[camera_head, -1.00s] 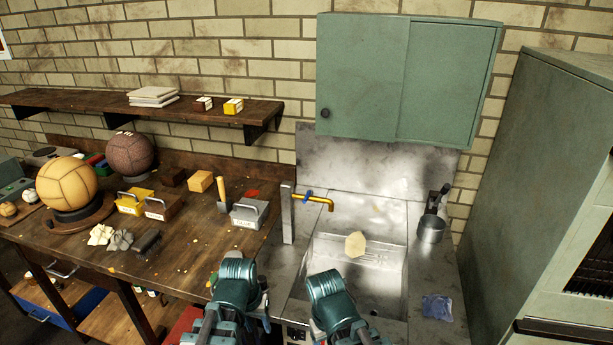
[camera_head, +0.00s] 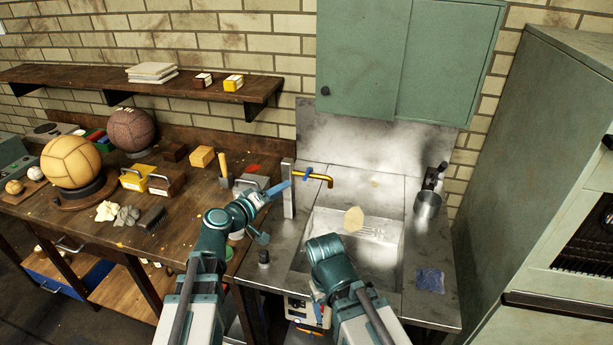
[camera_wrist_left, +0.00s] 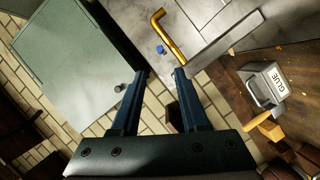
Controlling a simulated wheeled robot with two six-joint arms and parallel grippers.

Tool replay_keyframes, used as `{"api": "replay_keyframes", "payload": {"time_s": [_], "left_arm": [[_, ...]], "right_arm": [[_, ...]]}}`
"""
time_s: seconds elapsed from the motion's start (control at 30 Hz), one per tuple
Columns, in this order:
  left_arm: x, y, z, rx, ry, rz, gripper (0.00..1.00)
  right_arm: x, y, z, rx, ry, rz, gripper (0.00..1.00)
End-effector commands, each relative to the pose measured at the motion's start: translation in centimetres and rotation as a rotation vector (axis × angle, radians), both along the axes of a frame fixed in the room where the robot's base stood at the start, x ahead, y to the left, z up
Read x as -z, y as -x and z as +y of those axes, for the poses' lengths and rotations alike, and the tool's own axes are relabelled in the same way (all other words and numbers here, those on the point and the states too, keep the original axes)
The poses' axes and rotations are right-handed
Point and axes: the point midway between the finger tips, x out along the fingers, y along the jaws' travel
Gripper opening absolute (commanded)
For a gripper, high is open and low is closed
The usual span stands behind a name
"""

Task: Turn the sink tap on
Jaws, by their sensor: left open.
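The tap is a yellow bent spout (camera_head: 320,178) with a small blue handle (camera_head: 307,174), on the metal sink (camera_head: 300,262) right of the bench. In the left wrist view the spout (camera_wrist_left: 170,38) and blue handle (camera_wrist_left: 161,50) lie just beyond the fingertips. My left gripper (camera_head: 287,186) reaches toward the tap from the left, close to the upright metal post. In its wrist view the two fingers (camera_wrist_left: 162,74) are apart with nothing between them. My right arm is folded in front of the sink, and its fingers cannot be seen.
A metal post (camera_head: 288,190) stands just left of the tap. A green cabinet (camera_head: 410,60) hangs above.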

Motion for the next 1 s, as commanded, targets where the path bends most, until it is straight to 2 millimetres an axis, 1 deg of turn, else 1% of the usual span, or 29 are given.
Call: {"api": "replay_keyframes", "payload": {"time_s": [0.17,0.27,0.5,0.7,0.83,1.0], "left_arm": [[0.4,-1.1,-0.7,0.002,0.0,0.002,0.45],[0.8,-2.5,-1.6,0.005,-0.001,0.001,0.45],[1.9,-6.6,-4.4,0.005,-0.001,0.001,0.45],[2.6,-9.3,-6.2,0.004,-0.002,0.002,0.45],[2.9,-10.4,-7.0,0.004,-0.002,0.002,0.45],[3.0,-11.1,-7.5,0.003,-0.002,0.002,0.45]], "right_arm": [[0.4,0.0,0.0,0.0,0.0,0.0,0.71],[0.8,0.0,0.0,0.0,0.0,0.0,0.71],[1.9,0.0,0.0,0.0,0.0,0.0,0.71],[2.5,0.0,0.0,0.0,0.0,0.0,0.71],[2.8,0.0,0.0,0.0,0.0,0.0,0.71],[2.9,0.0,0.0,0.0,0.0,0.0,0.71]]}}
